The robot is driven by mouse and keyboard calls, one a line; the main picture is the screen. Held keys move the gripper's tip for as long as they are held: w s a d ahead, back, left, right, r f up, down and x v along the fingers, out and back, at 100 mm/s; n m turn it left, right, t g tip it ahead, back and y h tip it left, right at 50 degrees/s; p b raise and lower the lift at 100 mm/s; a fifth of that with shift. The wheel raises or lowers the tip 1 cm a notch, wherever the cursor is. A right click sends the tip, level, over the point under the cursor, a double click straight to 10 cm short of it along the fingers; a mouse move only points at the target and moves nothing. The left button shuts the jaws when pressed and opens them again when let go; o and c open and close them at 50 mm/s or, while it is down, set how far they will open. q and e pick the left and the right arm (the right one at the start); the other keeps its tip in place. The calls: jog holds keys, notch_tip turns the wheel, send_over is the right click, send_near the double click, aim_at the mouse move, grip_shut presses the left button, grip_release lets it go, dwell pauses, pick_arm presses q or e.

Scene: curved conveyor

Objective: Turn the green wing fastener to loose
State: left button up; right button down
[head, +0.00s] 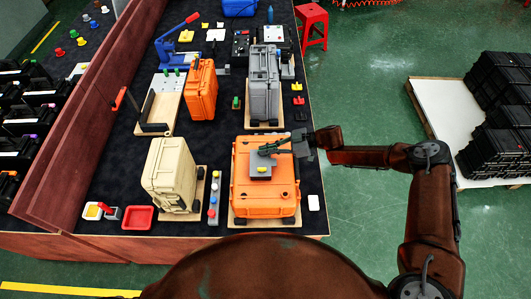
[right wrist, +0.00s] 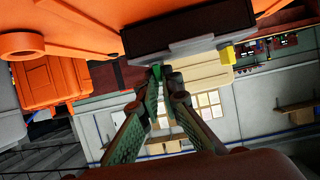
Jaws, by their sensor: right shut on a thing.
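An orange case (head: 240,207) lies flat on a light board at the front right of the table. A grey block (head: 257,177) with a yellow piece (head: 262,169) stands on its lid. My right gripper (head: 264,150) reaches in from the right, at the back edge of this block, and hides what is between its fingers. In the right wrist view, the fingers (right wrist: 165,77) close together under a dark block with a grey edge (right wrist: 190,46). A bright green piece (right wrist: 156,74), which I take for the green wing fastener, shows at the fingertips; its turn angle is unclear. My left gripper is out of view.
A beige case (head: 170,175) stands to the left, with a strip of coloured buttons (head: 213,197) between it and the orange case. A grey case (head: 263,85) and another orange case (head: 201,90) stand behind. A red tray (head: 138,217) lies at the front left.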

jog(key=shift+w+n+g+b, duration=0.15)
jog(key=shift+n+g+b, duration=0.15)
jog(key=shift+g+b, duration=0.1)
jog(key=c, duration=2.1)
grip_release()
jog(key=v, duration=1.2)
jog(key=shift+f, duration=0.1)
